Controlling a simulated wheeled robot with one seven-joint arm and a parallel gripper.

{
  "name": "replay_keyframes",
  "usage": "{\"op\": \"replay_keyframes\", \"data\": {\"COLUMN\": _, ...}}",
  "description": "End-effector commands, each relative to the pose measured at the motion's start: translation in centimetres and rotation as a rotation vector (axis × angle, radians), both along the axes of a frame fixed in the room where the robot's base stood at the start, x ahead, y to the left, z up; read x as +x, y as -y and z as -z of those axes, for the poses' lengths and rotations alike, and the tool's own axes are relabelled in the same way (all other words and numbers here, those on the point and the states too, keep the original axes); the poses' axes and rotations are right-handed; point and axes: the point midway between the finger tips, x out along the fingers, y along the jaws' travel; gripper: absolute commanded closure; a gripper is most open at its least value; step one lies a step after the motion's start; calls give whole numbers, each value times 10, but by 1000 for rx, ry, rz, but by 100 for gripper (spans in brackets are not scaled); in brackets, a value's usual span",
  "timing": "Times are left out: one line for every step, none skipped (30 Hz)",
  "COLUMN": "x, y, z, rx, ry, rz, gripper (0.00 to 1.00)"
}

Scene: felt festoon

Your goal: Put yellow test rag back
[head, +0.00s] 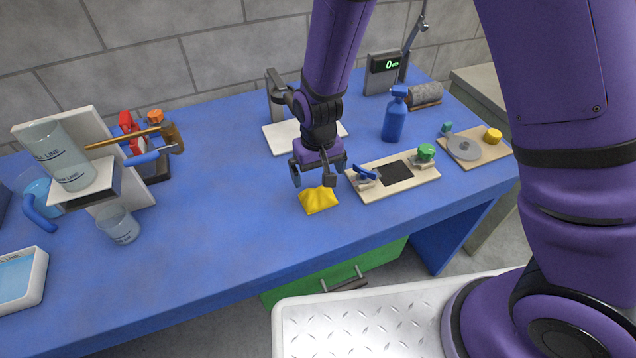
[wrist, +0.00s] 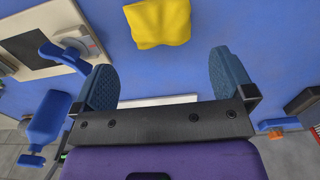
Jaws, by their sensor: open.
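The yellow rag (head: 318,200) lies slightly crumpled on the blue table near its front edge. It also shows in the wrist view (wrist: 159,22), at the top, beyond the fingertips. My gripper (head: 316,178) is open and empty just behind the rag in the head view. Its two blue finger pads (wrist: 168,78) are wide apart in the wrist view with nothing between them. I cannot tell from these frames how high the gripper is above the table. No labelled place for the rag can be made out.
A board with a dark square pad (head: 397,172) and blue and green clamps lies right of the rag. A blue spray bottle (head: 394,116) stands behind it. A grey roll (head: 425,94) is at the back right. A beaker (head: 118,225) stands left. The table's middle left is clear.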

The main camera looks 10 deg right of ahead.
Motion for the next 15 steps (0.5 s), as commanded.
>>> {"op": "replay_keyframes", "data": {"x": 0, "y": 0, "z": -8, "rx": 2, "ry": 2, "rz": 0, "gripper": 0}}
{"op": "replay_keyframes", "data": {"x": 0, "y": 0, "z": -12, "rx": 2, "ry": 3, "rz": 0, "gripper": 0}}
{"op": "replay_keyframes", "data": {"x": 0, "y": 0, "z": -18, "rx": 2, "ry": 3, "rz": 0, "gripper": 0}}
{"op": "replay_keyframes", "data": {"x": 0, "y": 0, "z": -21, "rx": 1, "ry": 2, "rz": 0, "gripper": 0}}
{"op": "replay_keyframes", "data": {"x": 0, "y": 0, "z": -24, "rx": 1, "ry": 2, "rz": -1, "gripper": 0}}
{"op": "replay_keyframes", "data": {"x": 0, "y": 0, "z": -27, "rx": 1, "ry": 2, "rz": -1, "gripper": 0}}
{"op": "replay_keyframes", "data": {"x": 0, "y": 0, "z": -29, "rx": 1, "ry": 2, "rz": -1, "gripper": 0}}
{"op": "replay_keyframes", "data": {"x": 0, "y": 0, "z": -31, "rx": 0, "ry": 1, "rz": -1, "gripper": 0}}
{"op": "replay_keyframes", "data": {"x": 0, "y": 0, "z": -33, "rx": 0, "ry": 0, "rz": -1, "gripper": 0}}
{"op": "replay_keyframes", "data": {"x": 0, "y": 0, "z": -34, "rx": 0, "ry": 0, "rz": -1, "gripper": 0}}
{"op": "replay_keyframes", "data": {"x": 0, "y": 0, "z": -34, "rx": 0, "ry": 0, "rz": -1, "gripper": 0}}
{"op": "replay_keyframes", "data": {"x": 0, "y": 0, "z": -35, "rx": 0, "ry": 0, "rz": -1, "gripper": 0}}
{"op": "replay_keyframes", "data": {"x": 0, "y": 0, "z": -35, "rx": -1, "ry": 0, "rz": -1, "gripper": 0}}
{"op": "replay_keyframes", "data": {"x": 0, "y": 0, "z": -35, "rx": -1, "ry": 0, "rz": -1, "gripper": 0}}
{"op": "replay_keyframes", "data": {"x": 0, "y": 0, "z": -35, "rx": -1, "ry": 0, "rz": -1, "gripper": 0}}
